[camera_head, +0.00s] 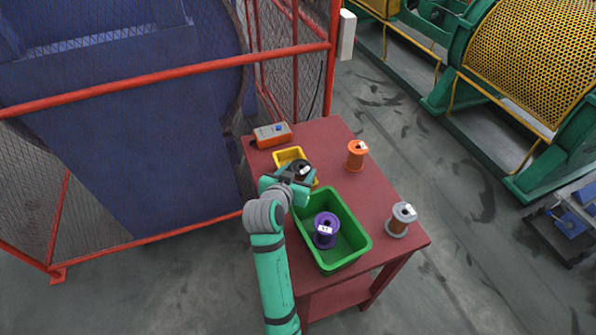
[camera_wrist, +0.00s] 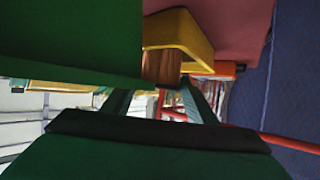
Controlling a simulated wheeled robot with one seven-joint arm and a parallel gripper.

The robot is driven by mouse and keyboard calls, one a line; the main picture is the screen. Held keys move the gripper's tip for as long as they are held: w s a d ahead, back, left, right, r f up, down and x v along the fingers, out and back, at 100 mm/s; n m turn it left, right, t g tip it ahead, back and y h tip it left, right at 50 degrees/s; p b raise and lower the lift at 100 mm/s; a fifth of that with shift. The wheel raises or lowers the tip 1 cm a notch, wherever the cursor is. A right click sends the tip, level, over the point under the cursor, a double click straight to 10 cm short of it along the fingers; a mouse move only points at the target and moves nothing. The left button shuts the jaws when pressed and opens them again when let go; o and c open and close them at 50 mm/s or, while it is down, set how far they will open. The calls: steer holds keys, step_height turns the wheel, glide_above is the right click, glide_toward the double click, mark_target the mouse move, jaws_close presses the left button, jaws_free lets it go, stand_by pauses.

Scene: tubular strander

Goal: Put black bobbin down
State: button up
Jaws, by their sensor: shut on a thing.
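The black bobbin (camera_head: 302,167) is at my gripper (camera_head: 293,178), by the yellow bin on the red table. My gripper is shut on it, and the arm hides part of it. I cannot tell whether the bobbin touches the bin or the table. In the wrist view, the fingers of my gripper (camera_wrist: 158,98) point up the picture. A copper-brown winding (camera_wrist: 161,66) shows just beyond them, beside the yellow bin (camera_wrist: 185,30). The bobbin's black flanges are not clear there.
The red table (camera_head: 395,185) also bears a green crate (camera_head: 357,245) with a purple bobbin (camera_head: 325,230) in it. An orange bobbin (camera_head: 356,154), a grey bobbin (camera_head: 401,219) and an orange-grey box (camera_head: 272,135) stand on it. A red-framed mesh fence (camera_head: 170,75) is to the left.

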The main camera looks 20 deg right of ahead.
steer(key=shift+a+r, duration=0.1)
steer(key=shift+a, duration=0.05)
steer(key=o, duration=1.8)
steer(key=shift+f, duration=0.25)
steer(key=shift+r, duration=0.1)
steer(key=shift+s+a+r, duration=0.1)
steer(key=shift+r, duration=0.05)
steer(key=v, duration=1.1)
steer(key=shift+s, duration=0.3)
steer(key=shift+a, duration=0.1)
steer(key=shift+a, duration=0.1)
